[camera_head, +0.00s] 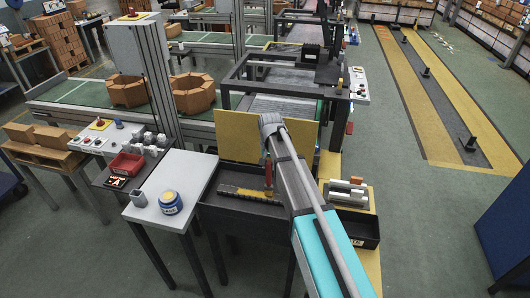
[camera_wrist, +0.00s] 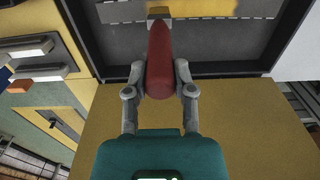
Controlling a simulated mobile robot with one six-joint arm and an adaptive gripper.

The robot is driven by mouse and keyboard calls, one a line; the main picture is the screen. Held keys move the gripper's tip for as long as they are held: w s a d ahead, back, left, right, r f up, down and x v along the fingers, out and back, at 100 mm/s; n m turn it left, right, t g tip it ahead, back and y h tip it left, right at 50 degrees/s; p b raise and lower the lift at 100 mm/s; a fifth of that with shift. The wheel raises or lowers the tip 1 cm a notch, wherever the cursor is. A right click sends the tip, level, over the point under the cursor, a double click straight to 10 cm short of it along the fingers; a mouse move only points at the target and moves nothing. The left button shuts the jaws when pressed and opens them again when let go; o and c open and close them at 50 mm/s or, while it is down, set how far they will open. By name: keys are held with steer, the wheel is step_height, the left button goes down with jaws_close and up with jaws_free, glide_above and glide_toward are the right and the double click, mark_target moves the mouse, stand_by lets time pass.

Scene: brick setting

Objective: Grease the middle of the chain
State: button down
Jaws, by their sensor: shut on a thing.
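My gripper (camera_wrist: 160,82) is shut on the red handle of a brush-like tool (camera_wrist: 160,60), whose tan end points away toward the tray. The handle also shows upright in the head view (camera_head: 268,174), beside my arm; the gripper itself is hidden there. A dark tray (camera_head: 222,207) holds a yellow and dark strip (camera_head: 240,192), seen as a yellow band at the top of the wrist view (camera_wrist: 118,14). The tool's end overlaps this strip in the picture; I cannot tell whether it touches.
A blue tub with a yellow label (camera_head: 171,203) and a small grey cup (camera_head: 138,199) stand on a white table (camera_head: 190,172) at left. A yellow board (camera_head: 233,136) stands behind the tray. A dark bin (camera_head: 358,230) is at right.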

step_height(320, 180, up, 8)
steer(key=a+p, duration=0.1)
steer(key=p, duration=0.6)
steer(key=shift+a+f, duration=0.15)
steer(key=shift+f, duration=0.05)
stand_by(0.8)
steer(key=shift+w+f, duration=0.1)
steer(key=shift+f, duration=0.05)
steer(key=shift+f+b, duration=2.8)
steer(key=shift+f, duration=0.1)
steer(key=shift+f+b, duration=1)
